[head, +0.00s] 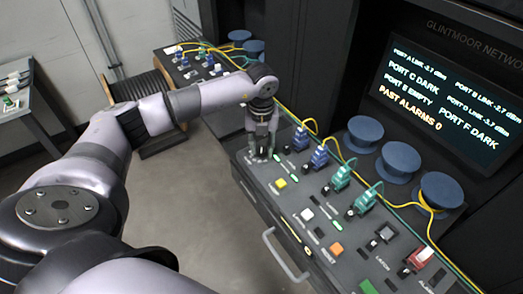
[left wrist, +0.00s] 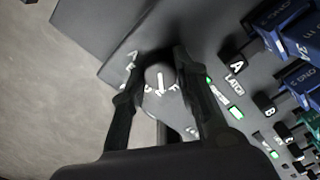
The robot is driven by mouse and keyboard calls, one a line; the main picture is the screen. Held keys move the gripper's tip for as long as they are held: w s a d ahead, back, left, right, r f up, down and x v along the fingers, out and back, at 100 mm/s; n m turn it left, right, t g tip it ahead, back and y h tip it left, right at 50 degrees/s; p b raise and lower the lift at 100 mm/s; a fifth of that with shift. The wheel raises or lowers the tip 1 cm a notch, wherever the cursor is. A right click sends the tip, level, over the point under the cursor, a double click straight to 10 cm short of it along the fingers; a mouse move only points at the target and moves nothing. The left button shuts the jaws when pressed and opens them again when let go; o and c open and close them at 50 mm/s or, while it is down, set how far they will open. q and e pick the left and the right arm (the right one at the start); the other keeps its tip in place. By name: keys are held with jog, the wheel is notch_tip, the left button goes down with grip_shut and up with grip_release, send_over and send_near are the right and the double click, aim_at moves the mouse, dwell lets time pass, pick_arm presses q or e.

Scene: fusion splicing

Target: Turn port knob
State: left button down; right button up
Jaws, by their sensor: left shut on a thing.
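The port knob (left wrist: 155,78) is a dark round dial with a white pointer line, at the far left end of the sloped console (head: 290,208). Letters ring it in the left wrist view; an A and an F can be read, others are hidden or blurred. The pointer line runs nearly up and down in that view. My left gripper (head: 262,150) is over this end of the console, and its fingers (left wrist: 158,85) are shut on the knob from both sides. The fingers mostly hide the knob in the head view. My right gripper is not in view.
Blue connectors (head: 320,158) and green connectors (head: 341,177) with cables stand right of the knob. A yellow button (head: 280,183), an orange button (head: 336,249) and a red connector (head: 420,257) sit on the console. The screen (head: 445,90) reads ports C and F dark, E empty.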

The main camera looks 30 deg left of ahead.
pick_arm(q)
jog(key=m+b, duration=0.2)
jog(key=m, duration=0.1)
jog(key=shift+f+m+b, duration=0.15)
jog(key=shift+m+b, duration=0.15)
jog(key=shift+m, duration=0.1)
jog(key=m+b, duration=0.2)
jog(key=m, duration=0.1)
jog(key=shift+w+m, duration=0.1)
jog(key=shift+m, duration=0.2)
jog(key=m+b, duration=0.2)
jog(key=m, duration=0.1)
jog(key=shift+r+m+b, duration=0.2)
jog(key=shift+m+b, duration=0.45)
jog(key=shift+m, duration=0.55)
jog(key=c, duration=1.2)
grip_release()
